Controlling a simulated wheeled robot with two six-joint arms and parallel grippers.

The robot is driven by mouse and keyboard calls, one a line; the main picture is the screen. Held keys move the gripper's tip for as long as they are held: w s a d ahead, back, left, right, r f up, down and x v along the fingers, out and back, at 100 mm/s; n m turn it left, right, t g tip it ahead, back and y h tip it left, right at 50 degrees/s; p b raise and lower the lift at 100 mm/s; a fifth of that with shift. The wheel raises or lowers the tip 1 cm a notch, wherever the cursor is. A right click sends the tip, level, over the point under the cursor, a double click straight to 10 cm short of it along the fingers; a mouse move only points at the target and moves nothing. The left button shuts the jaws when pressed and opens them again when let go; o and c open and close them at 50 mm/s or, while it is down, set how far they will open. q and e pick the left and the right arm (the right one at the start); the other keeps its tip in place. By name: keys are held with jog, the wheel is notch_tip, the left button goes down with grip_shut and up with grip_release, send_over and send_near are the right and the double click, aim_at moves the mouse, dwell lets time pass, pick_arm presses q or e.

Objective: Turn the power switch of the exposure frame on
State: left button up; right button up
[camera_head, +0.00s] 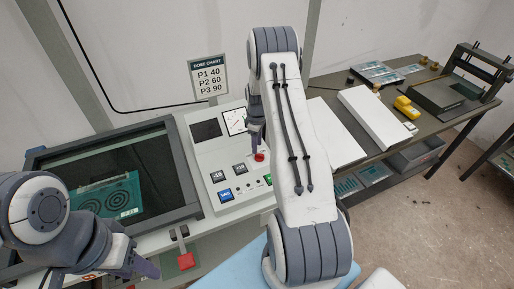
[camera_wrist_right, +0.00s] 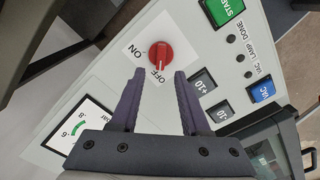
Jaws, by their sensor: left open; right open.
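The power switch is a red rotary knob (camera_wrist_right: 161,54) on a white label marked ON and OFF. Its ridge appears to point toward OFF. It also shows in the head view (camera_head: 260,157) on the grey control panel (camera_head: 209,160) of the exposure frame. My right gripper (camera_wrist_right: 160,80) is open, its two fingertips just short of the knob and on either side of its line, with nothing between them. In the head view the right gripper (camera_head: 257,142) is just above the knob, partly hidden by my arm. My left gripper (camera_head: 147,268) is open, low at the left, near the front edge.
The panel carries a gauge (camera_head: 235,121), a green START button (camera_wrist_right: 224,9) and a blue VAC button (camera_wrist_right: 262,91). The glass exposure bed (camera_head: 155,160) lies left, with a red handle (camera_head: 186,261) in front. A dose chart (camera_head: 208,77) stands behind. A side table (camera_head: 398,137) is right.

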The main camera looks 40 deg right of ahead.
aim_at(259, 156)
jog(key=shift+f+p, duration=0.45)
jog(key=shift+f, duration=1.55)
grip_shut()
